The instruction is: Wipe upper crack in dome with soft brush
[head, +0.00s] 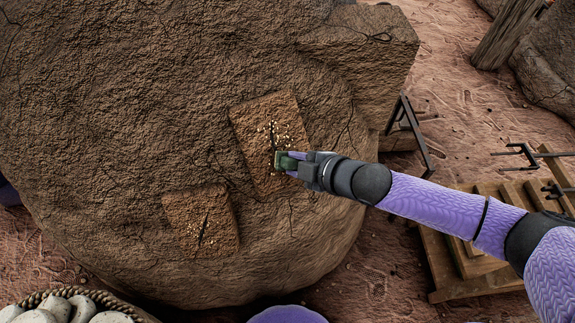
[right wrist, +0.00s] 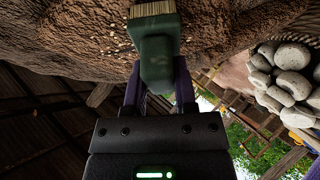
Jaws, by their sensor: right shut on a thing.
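The mud dome (head: 130,120) fills most of the head view. On it are two brown patches with dark cracks. The upper patch (head: 255,116) has a crack (head: 274,136) with pale crumbs scattered around it. The lower patch (head: 212,240) has another crack (head: 203,230) with a few crumbs. My right gripper (head: 299,163) is shut on a green soft brush (head: 284,160) at the upper crack's lower end. In the right wrist view the brush (right wrist: 156,48) has tan bristles (right wrist: 152,9) close to the dome wall; whether they touch it I cannot tell. My left gripper is not in view.
A rope-rimmed basket of pale round stones (head: 75,309) stands at the bottom left. Wooden pallets (head: 465,262) and a dark metal stand (head: 410,135) are on the right. Open reddish ground (head: 455,110) lies beyond the dome.

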